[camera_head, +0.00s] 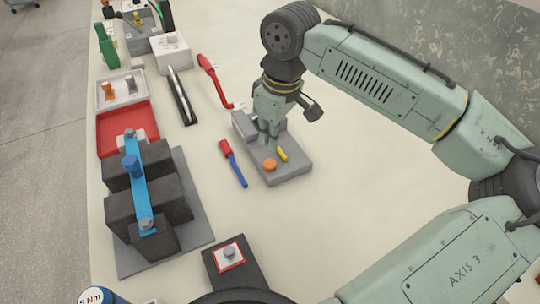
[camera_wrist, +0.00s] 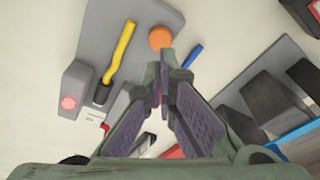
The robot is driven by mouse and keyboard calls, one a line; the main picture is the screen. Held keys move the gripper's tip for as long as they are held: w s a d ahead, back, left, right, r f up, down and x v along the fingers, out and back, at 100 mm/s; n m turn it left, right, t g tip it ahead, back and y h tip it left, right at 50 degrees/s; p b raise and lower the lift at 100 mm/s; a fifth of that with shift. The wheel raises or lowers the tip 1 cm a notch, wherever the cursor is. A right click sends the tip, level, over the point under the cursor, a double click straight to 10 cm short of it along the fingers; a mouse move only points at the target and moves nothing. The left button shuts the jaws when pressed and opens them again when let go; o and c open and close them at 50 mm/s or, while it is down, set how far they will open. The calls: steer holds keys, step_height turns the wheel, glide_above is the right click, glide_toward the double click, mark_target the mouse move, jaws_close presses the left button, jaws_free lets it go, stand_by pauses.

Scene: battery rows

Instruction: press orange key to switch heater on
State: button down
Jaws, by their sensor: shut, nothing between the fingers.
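The orange key (camera_head: 269,165) is a round button on a flat grey unit (camera_head: 291,175). It also shows in the wrist view (camera_wrist: 160,38), just beyond my fingertips. A yellow lever (camera_head: 282,154) lies beside the key and reaches a dark socket in the wrist view (camera_wrist: 119,52). A grey block on the same unit bears a small red lamp (camera_wrist: 69,103). My gripper (camera_head: 268,142) points down over the unit, shut and empty; its fingertips also show in the wrist view (camera_wrist: 165,72). I cannot tell the height of the fingertips above the unit.
A red and blue tool (camera_head: 233,164) lies just left of the unit. A red-handled tool (camera_head: 215,80) lies behind it. Dark battery blocks with a blue bar (camera_head: 137,185) stand at the left, near a red tray (camera_head: 105,145). The table right of the unit is clear.

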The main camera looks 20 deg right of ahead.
steer(key=s+d+p, duration=0.1)
steer(key=s+d, duration=0.1)
steer(key=s, duration=0.7)
steer(key=shift+s, duration=0.4)
